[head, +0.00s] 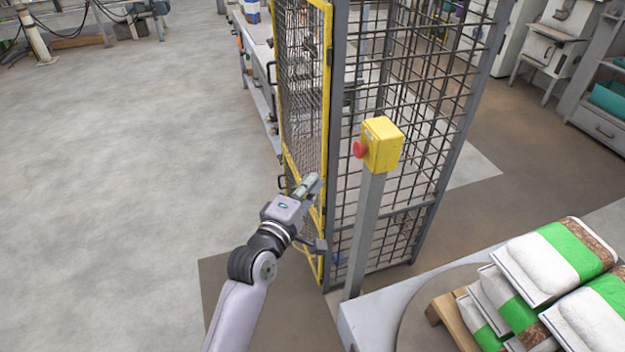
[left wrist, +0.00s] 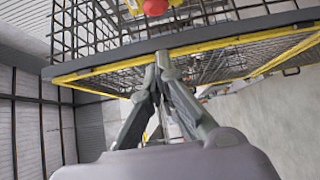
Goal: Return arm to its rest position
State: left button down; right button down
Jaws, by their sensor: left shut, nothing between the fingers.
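My left arm comes in from the bottom of the head view, and its gripper (head: 310,184) points up and to the right, close in front of the yellow-framed mesh gate (head: 305,85). In the left wrist view the two fingers of this gripper (left wrist: 163,62) come together at their tips with nothing between them. The fingertips overlap the yellow frame edge (left wrist: 105,68) in that view; I cannot tell whether they touch it. My right gripper is not in view.
A grey post with a yellow box (head: 382,145) and red button (head: 360,149) stands right of my gripper, before the grey mesh fence (head: 425,110). White-green bags (head: 555,260) are stacked on a pallet at lower right. The floor (head: 130,170) at left is clear.

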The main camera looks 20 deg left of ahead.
pick_arm(q)
jog(key=s+f+m+g, duration=0.2)
jog(key=f+m+g, duration=0.1)
jog(key=f, duration=0.9)
jog(key=s+f+m+g, duration=0.2)
jog(key=f, duration=1.1)
jog(key=s+f+m+g+y+p, duration=0.1)
jog(key=s+f+m+g, duration=0.1)
jog(key=s+f, duration=0.45)
jog(key=s+f+m+g, duration=0.2)
jog(key=s+f, duration=0.2)
jog(key=f, duration=0.5)
jog(key=s+a+f+m+g, duration=0.2)
jog(key=s+f, duration=0.4)
jog(key=s, duration=0.5)
jog(key=s+a+f+m+g+y, duration=0.1)
jog(key=s+a+f+m+g, duration=0.2)
jog(key=s, duration=0.9)
jog(key=s+a+f+m+g+y, duration=0.1)
jog(key=s+a+f+m, duration=0.3)
jog(key=s+f, duration=0.5)
jog(key=s+g, duration=0.1)
jog(key=s, duration=0.2)
jog(key=shift+s+g+p, duration=0.15)
jog(key=shift+g+p, duration=0.15)
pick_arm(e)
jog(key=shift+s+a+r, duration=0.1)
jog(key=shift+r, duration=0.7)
